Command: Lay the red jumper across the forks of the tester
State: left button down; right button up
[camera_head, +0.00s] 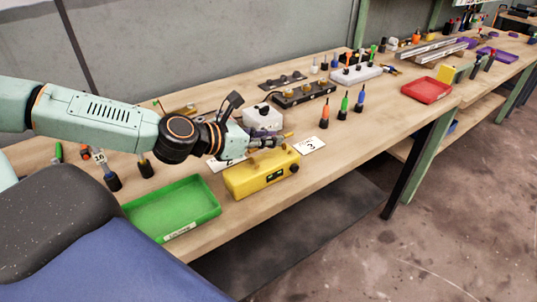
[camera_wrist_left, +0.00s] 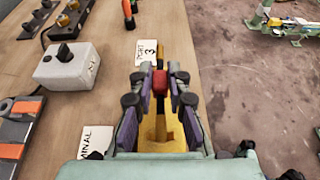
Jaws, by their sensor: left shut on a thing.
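The red jumper (camera_wrist_left: 160,83) shows in the left wrist view as a small red piece between my fingertips. My left gripper (camera_wrist_left: 160,78) is shut on it. In the head view my left gripper (camera_head: 272,141) is just above the yellow tester (camera_head: 258,180), over its top side. The tester also shows in the left wrist view (camera_wrist_left: 149,128), below and between my fingers, partly hidden by them. The forks are not clear in either view, and I cannot tell whether the jumper touches them. My right gripper is in neither view.
A green tray (camera_head: 172,212) lies left of the tester near the bench's front edge. A light grey box with a dark knob (camera_head: 262,118) stands behind my gripper. A white card marked 3 (camera_head: 310,145) lies to the right. Several screwdrivers stand further right, and a red tray (camera_head: 427,90) beyond.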

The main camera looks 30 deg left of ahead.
aim_at(269, 160)
pick_arm(q)
jog(key=shift+s+d+f+b, duration=0.1)
jog(key=shift+f+b, duration=0.45)
notch_tip(269, 160, down, 3)
jog(key=shift+r+b, duration=0.15)
jog(key=shift+b, duration=1.05)
jog(key=shift+r, duration=0.1)
jog(key=shift+f, duration=0.2)
jog(key=c, duration=1.3)
grip_release()
jog(key=shift+r, duration=0.1)
